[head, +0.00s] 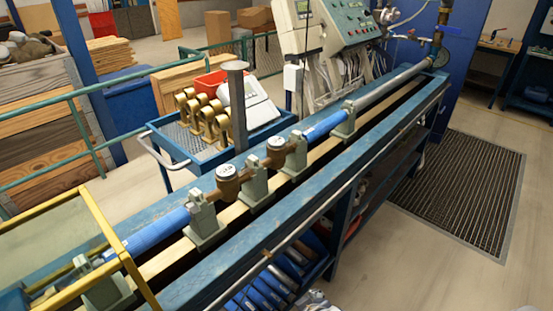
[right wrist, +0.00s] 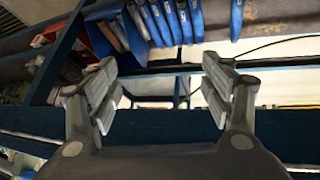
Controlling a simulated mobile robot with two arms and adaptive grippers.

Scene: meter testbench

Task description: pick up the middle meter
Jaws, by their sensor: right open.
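Two brass meters with round white-topped faces sit in line on the bench (head: 385,140), clamped between grey-green supports. The nearer meter (head: 227,184) is left of the other meter (head: 276,152). I see only these two in the line, so I cannot tell which is the middle one. My right gripper (right wrist: 160,78) is open and empty in the right wrist view, its fingers wide apart. It faces the lower part of a blue frame, with no meter between its fingers. My left gripper is not in view.
A blue trolley (head: 186,152) behind the bench holds several brass fittings (head: 196,113) and a red bin (head: 211,82). A yellow-framed guard (head: 118,248) covers the bench's near left end.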

